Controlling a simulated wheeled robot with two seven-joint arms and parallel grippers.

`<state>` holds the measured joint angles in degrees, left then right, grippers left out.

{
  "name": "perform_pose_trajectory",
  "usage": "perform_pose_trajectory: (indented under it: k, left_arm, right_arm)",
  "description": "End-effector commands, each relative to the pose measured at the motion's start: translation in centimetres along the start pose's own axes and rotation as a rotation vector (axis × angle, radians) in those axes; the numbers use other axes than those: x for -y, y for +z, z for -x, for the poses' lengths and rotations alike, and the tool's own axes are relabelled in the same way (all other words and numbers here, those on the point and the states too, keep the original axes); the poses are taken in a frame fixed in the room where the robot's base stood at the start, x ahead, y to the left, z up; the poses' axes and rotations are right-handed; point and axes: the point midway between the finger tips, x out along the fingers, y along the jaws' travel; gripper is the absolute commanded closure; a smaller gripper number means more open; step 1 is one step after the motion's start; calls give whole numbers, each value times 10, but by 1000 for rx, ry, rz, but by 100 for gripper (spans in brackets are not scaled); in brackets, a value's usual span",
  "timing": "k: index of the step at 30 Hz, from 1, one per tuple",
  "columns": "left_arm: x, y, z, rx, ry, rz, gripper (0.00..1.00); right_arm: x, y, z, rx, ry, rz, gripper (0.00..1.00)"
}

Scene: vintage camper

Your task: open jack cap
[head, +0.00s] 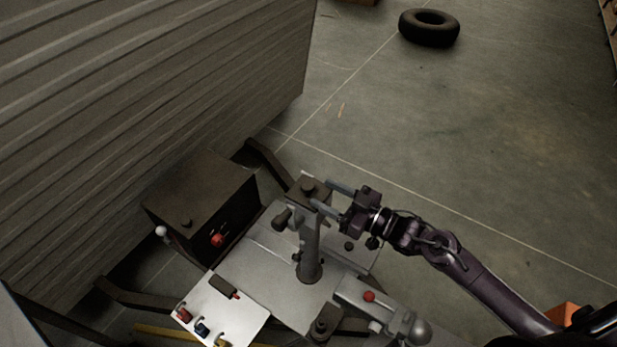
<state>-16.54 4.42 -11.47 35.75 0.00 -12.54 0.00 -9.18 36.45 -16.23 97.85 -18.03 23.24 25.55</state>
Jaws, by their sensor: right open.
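The trailer jack (309,245) stands upright on the grey tongue plate, with a dark square cap (308,188) on its top. A small knob sits on the cap, which looks closed. My right gripper (335,197) reaches in from the right at the height of the cap. Its two fingers are apart and point left toward the cap, one at the far side and one at the near side. I cannot tell whether they touch it. My left gripper is not in view.
A dark box (203,202) with a red knob sits left of the jack, against the ribbed camper wall (150,90). A white panel (222,308) with coloured plugs lies in front. The coupler (405,327) is at the lower right. A tire (429,27) lies far off on open floor.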

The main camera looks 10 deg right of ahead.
Motion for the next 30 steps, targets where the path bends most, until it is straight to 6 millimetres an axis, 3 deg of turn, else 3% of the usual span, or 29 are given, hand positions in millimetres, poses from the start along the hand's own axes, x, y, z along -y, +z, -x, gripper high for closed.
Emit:
perform_pose_trajectory:
  k: [3, 7, 12, 17, 21, 30]
  left_arm:
    - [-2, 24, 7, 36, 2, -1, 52]
    - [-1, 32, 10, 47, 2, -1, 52]
    - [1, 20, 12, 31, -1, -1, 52]
    - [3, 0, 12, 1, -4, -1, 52]
    - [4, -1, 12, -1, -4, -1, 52]
    - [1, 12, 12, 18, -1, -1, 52]
  right_arm:
    - [-1, -4, -22, -4, 2, 1, 49]
    - [-1, -3, -41, -2, 2, 1, 49]
    - [-1, -2, -55, -1, 1, 3, 49]
    - [0, 0, -58, 0, 0, 2, 49]
    - [0, 0, -58, 0, 1, 2, 49]
    - [0, 0, -58, 0, 1, 2, 87]
